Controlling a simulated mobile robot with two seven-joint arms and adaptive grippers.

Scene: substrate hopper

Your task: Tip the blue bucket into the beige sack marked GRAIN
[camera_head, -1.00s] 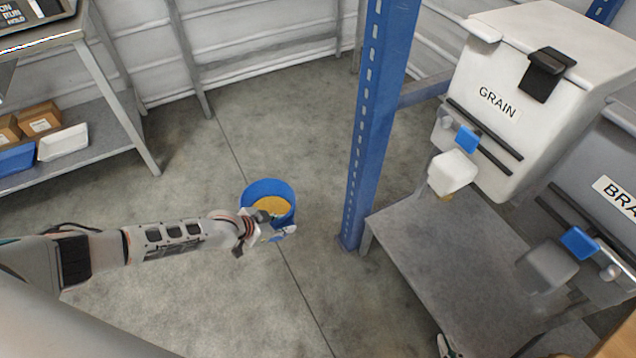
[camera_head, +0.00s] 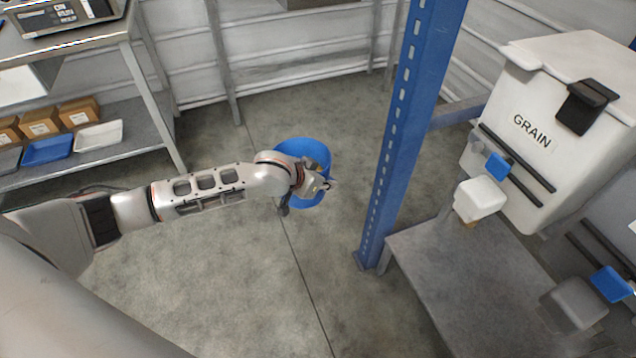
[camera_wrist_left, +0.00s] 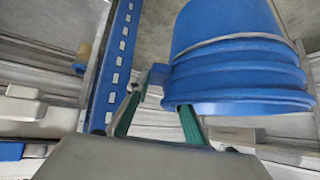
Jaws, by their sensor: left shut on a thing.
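The blue bucket (camera_head: 313,153) is in the middle of the head view, beside the blue post. My left gripper (camera_head: 325,186) is shut on it at its near side, and the wrist and gripper cover part of it. In the left wrist view the bucket (camera_wrist_left: 235,70) fills the upper right, with its ridged band towards the gripper fingers (camera_wrist_left: 158,98). I cannot see its contents now, nor tell its tilt. No beige sack shows. The word GRAIN is on a white lidded hopper (camera_head: 555,165) at the right. My right gripper is not in view.
A blue upright post (camera_head: 405,130) stands between the bucket and the hopper. A grey platform (camera_head: 455,275) lies below the hopper. A second, grey hopper (camera_head: 615,230) is at the right edge. Shelving (camera_head: 125,148) with boxes and trays stands at the left. The floor between is open.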

